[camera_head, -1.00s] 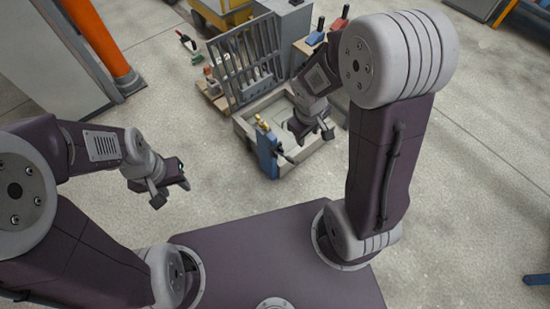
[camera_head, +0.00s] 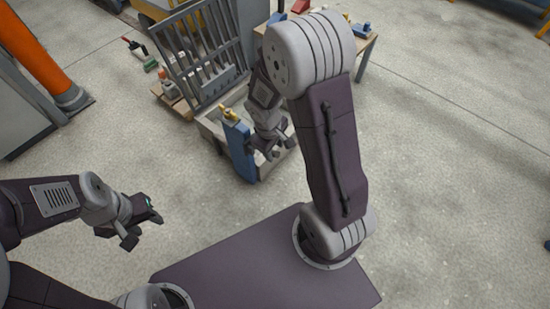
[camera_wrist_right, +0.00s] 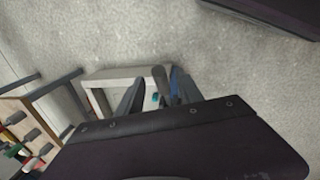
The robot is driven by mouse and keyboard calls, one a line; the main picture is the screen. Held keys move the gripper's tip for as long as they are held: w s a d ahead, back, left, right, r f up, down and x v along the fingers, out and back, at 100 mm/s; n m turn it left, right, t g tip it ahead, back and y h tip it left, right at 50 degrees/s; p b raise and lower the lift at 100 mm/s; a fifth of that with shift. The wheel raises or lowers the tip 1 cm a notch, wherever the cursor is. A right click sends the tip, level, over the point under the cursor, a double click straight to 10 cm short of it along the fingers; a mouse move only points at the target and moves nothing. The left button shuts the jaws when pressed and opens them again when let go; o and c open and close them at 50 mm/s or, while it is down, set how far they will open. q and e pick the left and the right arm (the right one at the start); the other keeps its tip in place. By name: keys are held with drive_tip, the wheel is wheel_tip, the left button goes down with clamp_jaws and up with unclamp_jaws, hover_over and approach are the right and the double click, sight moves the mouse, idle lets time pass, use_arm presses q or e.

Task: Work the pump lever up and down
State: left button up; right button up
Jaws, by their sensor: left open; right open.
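The pump is a blue upright body (camera_head: 238,150) with a brass fitting (camera_head: 229,114) on top, at the near edge of a pale basin frame (camera_head: 210,126). My right gripper (camera_head: 273,150) is open just right of the pump and hides part of it and the basin. In the right wrist view, a grey rod end (camera_wrist_right: 160,78), possibly the pump lever, shows between the open fingers; contact cannot be told. A strip of blue pump (camera_wrist_right: 176,80) shows behind the right finger. My left gripper (camera_head: 143,225) is open and empty over bare floor, away from the pump.
A table (camera_head: 362,50) with small items stands behind my right arm. An orange post (camera_head: 45,65) is at the left. The floor in front is clear.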

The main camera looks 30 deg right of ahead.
sight(275, 153)
drive_tip(key=f, duration=0.1)
drive_tip(key=f+b, duration=0.2)
drive_tip(key=f, duration=0.1)
drive_tip(key=shift+w+d+f, duration=0.1)
drive_tip(key=shift+w+d, duration=0.05)
drive_tip(key=shift+d, duration=0.15)
use_arm(q)
wheel_tip(275, 153, down, 3)
drive_tip(key=shift+f, duration=0.1)
use_arm(e)
clamp_jaws()
idle(0.7)
